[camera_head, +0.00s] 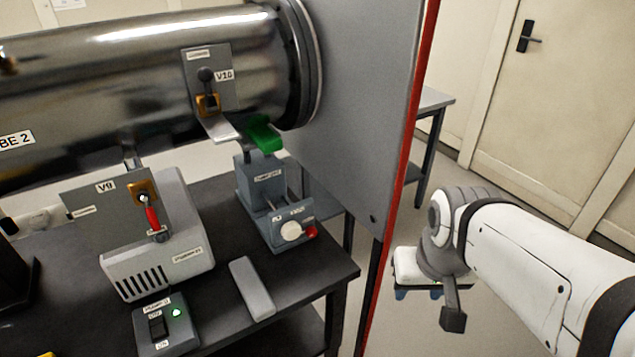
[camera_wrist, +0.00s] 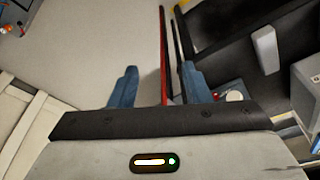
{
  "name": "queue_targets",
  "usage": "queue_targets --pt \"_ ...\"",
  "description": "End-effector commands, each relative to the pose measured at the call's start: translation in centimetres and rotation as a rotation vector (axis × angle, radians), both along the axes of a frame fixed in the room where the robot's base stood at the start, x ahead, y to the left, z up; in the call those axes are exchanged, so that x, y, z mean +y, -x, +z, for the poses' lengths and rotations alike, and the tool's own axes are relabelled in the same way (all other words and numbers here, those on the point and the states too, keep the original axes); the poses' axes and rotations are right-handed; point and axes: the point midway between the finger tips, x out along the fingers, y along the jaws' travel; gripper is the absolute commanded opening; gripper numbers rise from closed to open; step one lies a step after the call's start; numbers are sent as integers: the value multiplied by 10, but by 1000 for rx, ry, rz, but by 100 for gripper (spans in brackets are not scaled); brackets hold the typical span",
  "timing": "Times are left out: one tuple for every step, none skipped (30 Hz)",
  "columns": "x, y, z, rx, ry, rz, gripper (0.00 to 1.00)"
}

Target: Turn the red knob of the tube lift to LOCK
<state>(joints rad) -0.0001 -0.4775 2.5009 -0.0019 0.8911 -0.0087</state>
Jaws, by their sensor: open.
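The tube lift (camera_head: 265,190) is a grey block with a screw front on the dark table, under the right end of the steel tube. Its front plate carries a pale round dial (camera_head: 291,231) and a small red knob (camera_head: 311,232) at the right. The knob's setting is too small to read. In the wrist view a pale round part, apparently the dial (camera_wrist: 234,96), shows partly behind the right finger. My gripper (camera_head: 416,294) is open and empty, well right of the lift and beyond the panel's red edge. Its blue fingers (camera_wrist: 158,70) are apart in the wrist view.
A grey panel (camera_head: 365,90) with a red edge (camera_head: 409,140) stands between my gripper and the lift. A green block (camera_head: 264,136) sits above the lift. A grey bar (camera_head: 252,288), a switch box (camera_head: 165,325) and a pump (camera_head: 160,260) are on the table. Open floor lies right.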

Motion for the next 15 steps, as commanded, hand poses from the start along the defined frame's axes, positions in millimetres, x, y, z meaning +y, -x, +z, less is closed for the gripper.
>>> queue_targets --pt "2 -5 -7 -10 1 15 48" --pt "3 -10 -11 -22 3 30 50" --pt "4 -19 -19 -44 6 49 50" --pt "7 -27 -26 -66 9 73 50" --pt "10 -37 -34 -93 13 106 50" --pt "16 -53 -46 -136 21 156 50" --pt "21 -66 -56 -172 30 199 50" --pt "27 -80 -67 -211 39 244 50" --pt "35 -99 -81 -268 56 307 50" --pt "42 -113 -92 -311 70 354 50" --pt "49 -126 -102 -356 86 400 50" --pt "58 -144 -114 -418 110 461 50" --pt "66 -156 -124 -464 128 503 50" --pt "73 -168 -133 -509 149 545 50" --pt "84 -183 -145 -570 171 599 50"
